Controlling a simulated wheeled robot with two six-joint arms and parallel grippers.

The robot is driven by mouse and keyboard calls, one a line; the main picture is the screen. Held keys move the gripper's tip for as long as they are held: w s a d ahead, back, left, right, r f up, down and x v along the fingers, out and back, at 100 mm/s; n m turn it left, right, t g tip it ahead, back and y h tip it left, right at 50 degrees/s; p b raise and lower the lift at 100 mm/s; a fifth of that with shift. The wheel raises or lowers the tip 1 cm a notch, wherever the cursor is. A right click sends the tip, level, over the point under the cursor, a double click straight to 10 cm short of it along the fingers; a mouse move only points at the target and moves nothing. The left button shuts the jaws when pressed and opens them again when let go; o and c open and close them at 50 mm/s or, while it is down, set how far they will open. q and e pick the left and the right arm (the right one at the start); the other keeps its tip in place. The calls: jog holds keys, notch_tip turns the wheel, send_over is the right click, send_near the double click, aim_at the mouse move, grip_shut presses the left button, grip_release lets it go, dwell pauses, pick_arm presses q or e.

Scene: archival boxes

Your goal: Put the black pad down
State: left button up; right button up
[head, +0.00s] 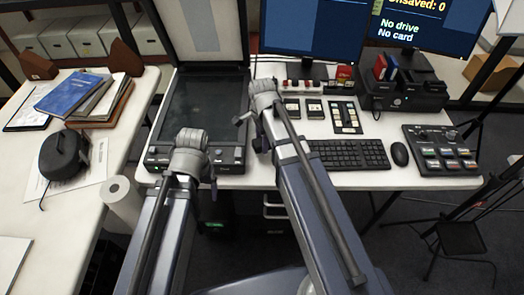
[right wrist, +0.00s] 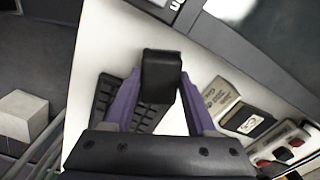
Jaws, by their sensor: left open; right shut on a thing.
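The black pad (right wrist: 162,76) is a small dark block between the purple fingers of my right gripper (right wrist: 163,95) in the right wrist view. The gripper is shut on it, above the white desk beside the keyboard. In the head view my right gripper (head: 256,128) is over the desk between the scanner and the keyboard; the arm largely hides it, and I cannot make out the pad clearly there. My left gripper (head: 208,172) is at the scanner's front edge, mostly hidden by its own wrist; no held thing shows.
The flatbed scanner (head: 203,100) stands with its lid up. The keyboard (head: 348,154), mouse (head: 399,153), control panel (head: 440,150) and card slots (head: 303,108) occupy the white desk (head: 385,180). The left table holds books (head: 68,94) and a black round device (head: 63,155).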

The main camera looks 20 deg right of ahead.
jog(key=shift+f+b, duration=1.75)
jog(key=shift+f, duration=0.1)
jog(key=shift+f, duration=0.15)
jog(key=o, duration=1.2)
notch_tip(320, 180, up, 12)
jog(key=p, duration=1.2)
jog(key=shift+r, duration=0.2)
jog(key=shift+f, duration=0.15)
notch_tip(320, 180, down, 12)
jog(key=b, duration=1.2)
